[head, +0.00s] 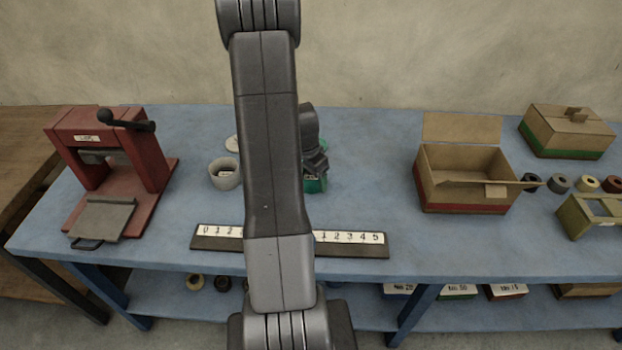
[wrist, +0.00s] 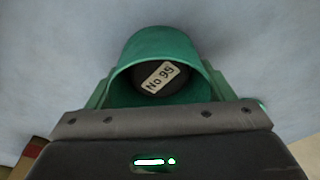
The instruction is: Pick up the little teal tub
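The little teal tub (head: 316,186) is on the blue table, mostly hidden behind my arm and gripper. In the wrist view the tub (wrist: 160,42) fills the middle, its round opening facing the camera. A dark roll with a white "No 95" label (wrist: 160,77) lies inside it. My gripper (head: 314,168) is right at the tub. In the wrist view, teal-tinted pieces flank the tub close on both sides, just above the dark gripper body. I cannot tell whether these are my fingers pressing on it or part of the tub.
A grey-white tub (head: 224,174) stands to the left, and a number strip (head: 350,243) lies in front. A red press (head: 108,160) is at the far left. An open cardboard box (head: 463,190) stands right, with a closed box (head: 566,131) and several rolls beyond.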

